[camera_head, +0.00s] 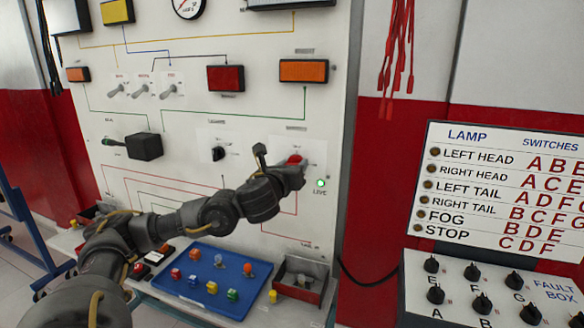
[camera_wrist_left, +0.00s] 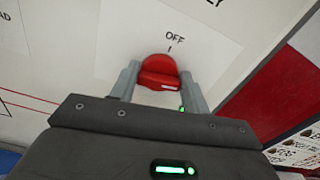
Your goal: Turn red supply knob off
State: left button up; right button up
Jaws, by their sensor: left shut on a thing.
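The red supply knob (camera_head: 294,159) is on the white trainer panel, at its lower right in the head view. My left gripper (camera_head: 292,170) reaches it from below and hides part of it. In the left wrist view the red knob (camera_wrist_left: 158,73) sits between the two grey fingers of my left gripper (camera_wrist_left: 158,84), which are shut on its sides. The word OFF and a short mark are printed just above the knob. A green LIVE lamp (camera_head: 320,183) glows right of the gripper. The right gripper is not in view.
A blue tray (camera_head: 205,302) with several small coloured parts lies on the shelf below my left arm. A small open box (camera_head: 300,278) stands right of it. A fault box (camera_head: 490,290) with black knobs stands at the lower right.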

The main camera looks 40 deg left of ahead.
pick_arm(q)
jog(key=shift+a+f+n, duration=0.1)
jog(key=shift+f+n, duration=0.1)
jog(key=shift+n, duration=3.75)
jog(key=shift+a+f+n, duration=0.1)
jog(key=shift+f+n, duration=0.05)
jog(key=shift+n, duration=3.8)
jog(key=o, duration=1)
jog(key=shift+s, duration=0.1)
